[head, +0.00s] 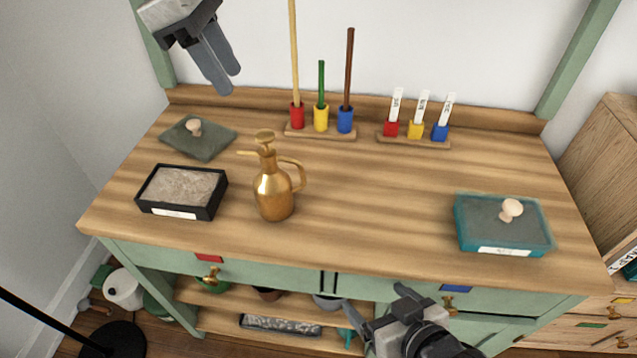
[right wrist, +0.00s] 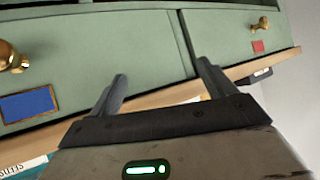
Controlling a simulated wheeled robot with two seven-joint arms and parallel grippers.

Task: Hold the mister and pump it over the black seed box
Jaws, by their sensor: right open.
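The brass mister (head: 273,190) stands upright on the wooden tabletop, its spout pointing left and its handle on the right. The black seed box (head: 181,192) sits to its left, uncovered and filled with greyish soil, with a white label on its front. My left gripper (head: 232,83) hangs high at the upper left, apart from both; its fingers look close together, and their gap cannot be judged. My right gripper (head: 375,297) is open and empty in front of the table's front edge, below and right of the mister. The right wrist view shows its spread fingers (right wrist: 163,70) facing the green drawers.
A grey lid (head: 198,140) with a knob lies behind the black box. A teal lidded box (head: 502,225) sits at the right. Racks with coloured holders (head: 321,133) and labelled tags (head: 414,140) stand at the back.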

